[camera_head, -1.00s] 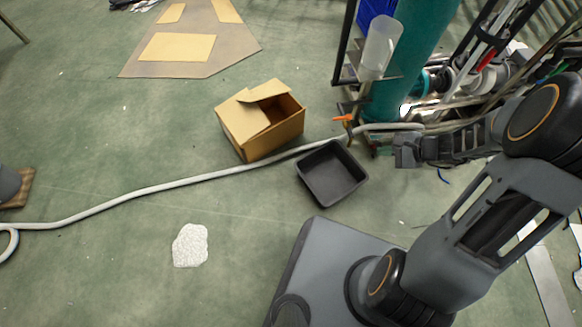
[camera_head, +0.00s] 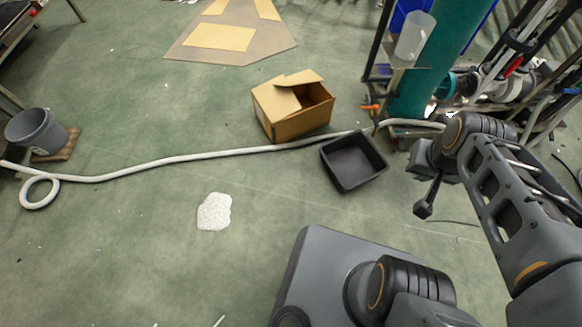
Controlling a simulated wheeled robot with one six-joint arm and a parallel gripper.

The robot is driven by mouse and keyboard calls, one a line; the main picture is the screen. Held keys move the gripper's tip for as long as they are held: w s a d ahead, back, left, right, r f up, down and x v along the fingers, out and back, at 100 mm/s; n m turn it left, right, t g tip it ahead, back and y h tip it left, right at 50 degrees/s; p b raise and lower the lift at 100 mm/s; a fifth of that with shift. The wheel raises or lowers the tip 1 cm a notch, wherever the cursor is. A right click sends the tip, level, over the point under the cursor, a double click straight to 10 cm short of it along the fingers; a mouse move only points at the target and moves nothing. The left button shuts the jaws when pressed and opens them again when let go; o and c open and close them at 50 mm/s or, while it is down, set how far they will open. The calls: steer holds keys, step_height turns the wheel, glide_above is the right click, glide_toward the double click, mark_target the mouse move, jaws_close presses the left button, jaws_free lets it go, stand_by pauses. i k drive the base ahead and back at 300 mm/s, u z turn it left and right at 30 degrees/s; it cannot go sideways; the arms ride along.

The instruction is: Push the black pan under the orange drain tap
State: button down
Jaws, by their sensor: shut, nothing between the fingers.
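The black pan (camera_head: 352,177), a square open tray, sits on the green floor in front of the pipe stand. The orange drain tap (camera_head: 371,108) is on the stand just behind the pan, above its far right edge in the picture. The pan looks empty. My gripper (camera_head: 423,209) is to the right of the pan, apart from it, with its closed fingers pointing down. It holds nothing. How high the fingertips are above the floor is hard to tell.
An open cardboard box (camera_head: 290,126) stands left of the pan. A white patch (camera_head: 214,211) lies on the floor. The teal column (camera_head: 430,75) and pipes crowd the right.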

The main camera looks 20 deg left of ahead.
mark_target(352, 159)
steer(key=u, duration=0.3)
steer(key=k, duration=0.8)
steer(key=u, duration=1.35)
steer(key=i, duration=0.9)
steer(key=u, duration=0.45)
steer(key=i, duration=0.95)
steer(key=z, duration=1.05)
steer(key=i, duration=0.7)
steer(key=z, duration=0.75)
